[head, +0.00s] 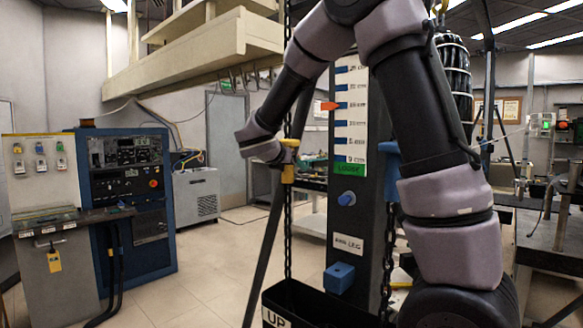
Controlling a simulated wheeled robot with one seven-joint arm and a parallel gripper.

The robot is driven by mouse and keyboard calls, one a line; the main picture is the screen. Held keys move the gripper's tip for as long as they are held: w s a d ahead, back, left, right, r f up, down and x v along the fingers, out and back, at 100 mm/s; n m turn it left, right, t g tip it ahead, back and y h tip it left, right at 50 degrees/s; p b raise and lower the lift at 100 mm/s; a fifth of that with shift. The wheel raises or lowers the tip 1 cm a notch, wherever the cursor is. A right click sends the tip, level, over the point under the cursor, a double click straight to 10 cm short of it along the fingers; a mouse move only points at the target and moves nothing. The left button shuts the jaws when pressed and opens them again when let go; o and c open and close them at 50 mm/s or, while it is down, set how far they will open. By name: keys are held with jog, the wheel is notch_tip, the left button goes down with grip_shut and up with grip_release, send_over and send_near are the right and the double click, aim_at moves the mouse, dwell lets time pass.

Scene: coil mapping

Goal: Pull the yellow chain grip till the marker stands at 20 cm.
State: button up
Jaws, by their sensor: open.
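The yellow chain grip (288,174) hangs on the dark chain (288,232) left of a dark post. My gripper (283,152) is open at the grip's upper part, coming from the left. Its fingers are mostly hidden, so I cannot tell if they touch the grip. The orange marker (329,106) points right at the white scale (351,115) on the post. It stands level with a blue tick around mid-scale. The scale's numbers are too small to read surely. A green label (349,169) sits at the scale's foot.
A black bin (312,305) labelled "UP" stands below the chain. Blue knobs (340,278) stick out from the post. A second chain (388,262) hangs right of the post, partly behind my arm. A blue console (130,205) stands left, with open floor between.

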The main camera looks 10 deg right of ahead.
grip_shut()
dwell(1.4)
